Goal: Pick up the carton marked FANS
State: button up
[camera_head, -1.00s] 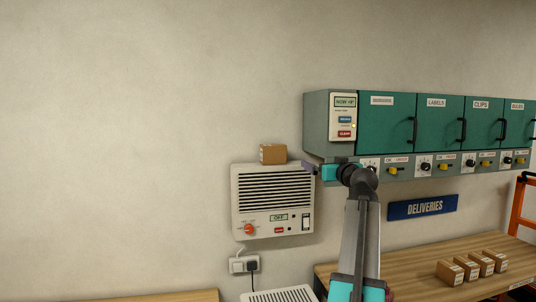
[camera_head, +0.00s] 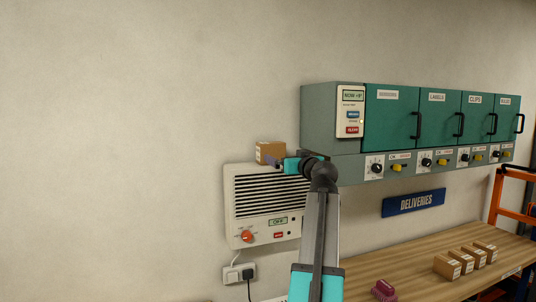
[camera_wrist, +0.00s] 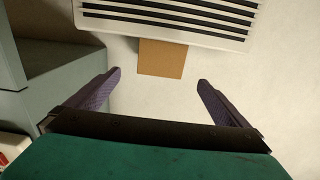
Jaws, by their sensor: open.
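A small brown carton (camera_head: 270,149) sits on top of the white wall unit (camera_head: 232,205) with the black grille. No marking on it is readable. In the wrist view the same carton (camera_wrist: 162,58) lies beyond and between my two fingertips, its plain face showing and its edge against the grille unit. My gripper (camera_head: 264,158) is level with the carton at its right front, partly overlapping it in the head view. In the wrist view my gripper (camera_wrist: 159,79) is open and empty, with a finger on either side of the carton's line.
A teal cabinet row (camera_head: 416,118) hangs close to the right of my gripper. Several similar cartons (camera_head: 467,259) stand on the wooden bench (camera_head: 415,276) below, marks unreadable, near a dark pink object (camera_head: 384,290). The wall left of the unit is clear.

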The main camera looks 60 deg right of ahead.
aim_at(274, 151)
jog(key=p+x, duration=0.3)
jog(key=x, duration=0.4)
jog(key=shift+w+d+r, duration=0.1)
jog(key=shift+w+d, duration=0.1)
jog(key=shift+d, duration=0.05)
jog(key=shift+w+d, duration=0.25)
jog(key=shift+w, duration=0.1)
jog(key=shift+p, duration=0.35)
jog(key=p+x, duration=0.3)
jog(key=x, duration=0.1)
jog(key=shift+w, duration=0.2)
jog(key=shift+w+d+p, duration=0.2)
jog(key=shift+w+p, duration=0.15)
jog(key=shift+p, duration=0.05)
